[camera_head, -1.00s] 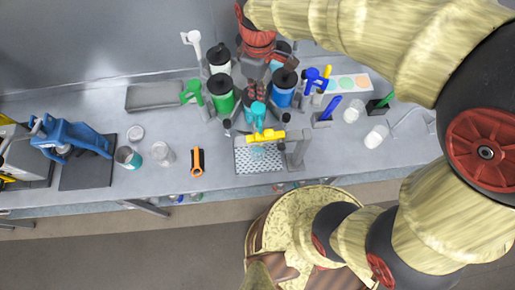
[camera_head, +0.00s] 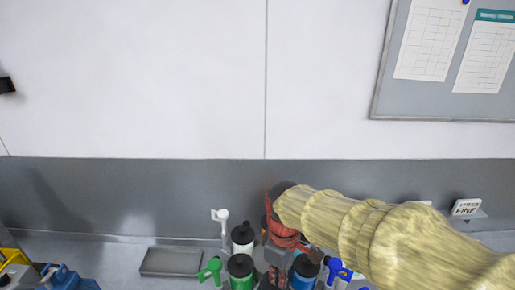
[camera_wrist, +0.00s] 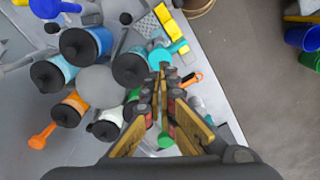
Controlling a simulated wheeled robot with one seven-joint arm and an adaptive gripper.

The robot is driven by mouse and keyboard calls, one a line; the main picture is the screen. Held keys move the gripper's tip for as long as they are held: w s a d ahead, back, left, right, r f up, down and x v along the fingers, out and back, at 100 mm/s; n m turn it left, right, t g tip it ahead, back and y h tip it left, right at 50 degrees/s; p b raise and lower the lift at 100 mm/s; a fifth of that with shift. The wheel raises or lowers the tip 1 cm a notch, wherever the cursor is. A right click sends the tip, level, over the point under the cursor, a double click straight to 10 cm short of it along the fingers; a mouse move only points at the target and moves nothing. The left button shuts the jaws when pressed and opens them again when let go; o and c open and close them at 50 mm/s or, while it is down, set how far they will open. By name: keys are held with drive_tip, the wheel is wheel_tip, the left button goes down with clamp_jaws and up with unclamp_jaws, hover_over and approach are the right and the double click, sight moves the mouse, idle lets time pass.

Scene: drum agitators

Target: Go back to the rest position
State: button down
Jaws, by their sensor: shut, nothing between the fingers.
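My gripper (camera_head: 273,279) is low in the head view, over the bench between the green canister (camera_head: 240,270) and the blue canister (camera_head: 305,268). Its fingertips are cut off by the lower edge there. In the wrist view, my gripper (camera_wrist: 160,72) points down over the bench, its two fingers meeting at the tips with nothing between them. The ring of canisters lies to its left, with a dark-lidded canister (camera_wrist: 131,68) close beside the fingers and a white one (camera_wrist: 107,124) lower left. A turquoise tool (camera_wrist: 168,52) lies just beyond the tips.
A grey tray (camera_head: 172,262) lies left of the canisters. A white-topped post (camera_head: 221,216) stands behind them. The wall carries a notice board (camera_head: 420,106); a small sign (camera_head: 467,207) stands at right.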

drive_tip(key=s+d+f+m+t+b, duration=0.2)
drive_tip(key=s+d+f+m+b, duration=0.3)
drive_tip(key=f+b, duration=0.5)
drive_tip(key=s+d+f+m+t+b, duration=0.3)
drive_tip(key=s+d+f+m+b, duration=0.3)
drive_tip(key=b, duration=1.5)
wheel_tip(320, 180, down, 5)
drive_tip(key=shift+s+d+f+t, duration=0.1)
drive_tip(key=shift+s+d+t, duration=0.2)
drive_tip(key=shift+s+d, duration=0.25)
drive_tip(key=c, duration=2.5)
unclamp_jaws()
